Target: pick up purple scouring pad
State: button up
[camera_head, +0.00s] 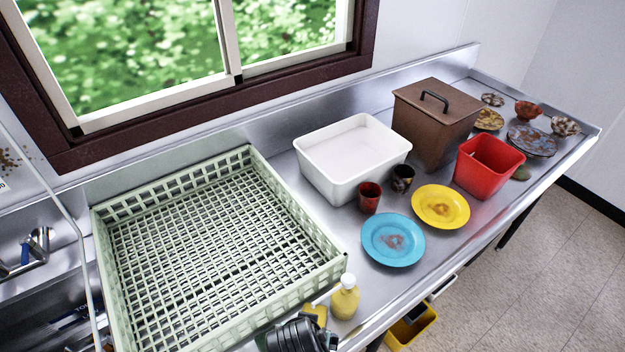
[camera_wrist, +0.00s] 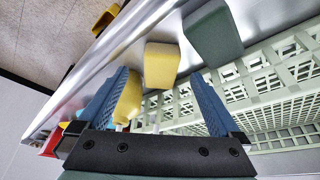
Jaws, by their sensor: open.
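I cannot make out a purple scouring pad in either view. My gripper (camera_wrist: 160,74) is open in the wrist view, with its two blue fingers apart. A yellow block (camera_wrist: 161,65), like a sponge, shows beyond the gap between the fingertips; I see no contact. A dark green block (camera_wrist: 212,33) lies beside it, past the right finger. In the head view my gripper (camera_head: 301,335) is a dark shape at the bottom edge, partly covering the yellow block (camera_head: 316,314); the dark green block is not visible there.
A yellow bottle (camera_head: 345,298) stands close by, near the counter's front edge. A large pale green rack (camera_head: 338,268) fills the left. Blue (camera_head: 393,238) and yellow (camera_head: 440,205) plates, cups, a white tub (camera_head: 352,185), a brown lidded box (camera_head: 425,130) and a red bin (camera_head: 480,175) stand right.

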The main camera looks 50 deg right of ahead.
jog(key=shift+p+x, duration=0.5)
jog(key=shift+x, duration=2.45)
jog(key=shift+w, duration=0.2)
jog(key=c, duration=1.5)
jog(key=shift+r, duration=0.1)
jog(key=shift+s+r+b, duration=0.2)
jog(key=shift+r+b, duration=0.1)
jog(key=shift+b, duration=0.1)
notch_tip(320, 180, up, 6)
jog(key=shift+b, duration=0.4)
jog(key=shift+s+a+r+b, duration=0.1)
jog(key=shift+s+a+b, duration=0.65)
jog(key=shift+s, duration=2.45)
jog(key=shift+s+a+b, duration=0.6)
jog(key=shift+s+a, duration=0.2)
jog(key=shift+s, duration=2.35)
jog(key=shift+s+a+r+b, duration=0.1)
jog(key=shift+s+a+b, duration=0.65)
jog(key=shift+s, duration=2.45)
